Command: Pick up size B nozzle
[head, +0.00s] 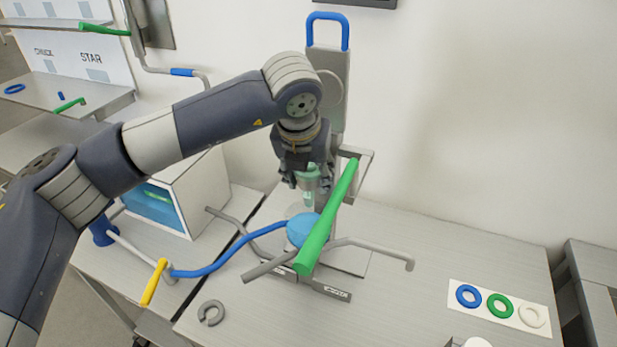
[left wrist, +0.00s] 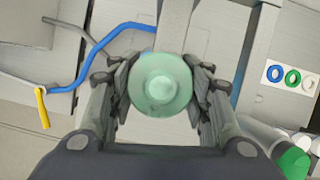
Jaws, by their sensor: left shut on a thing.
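My left gripper (head: 306,190) points down beside the filling machine's upright, and its fingers close around a pale green, translucent nozzle-like piece (head: 312,174). In the left wrist view the piece (left wrist: 160,84) is a round disc between both fingers (left wrist: 160,95). I cannot read a size mark on it, so I cannot tell that it is size B. It is above the machine's blue round part (head: 301,231); whether it touches anything below is hidden. My right gripper is not in view.
A long green handle (head: 327,217) slants close to the gripper's right. A blue lever with a yellow grip (head: 154,282) reaches left. A grey open ring (head: 211,313) lies at front. A white card (head: 499,307) with blue, green and white rings lies right. The table's right middle is clear.

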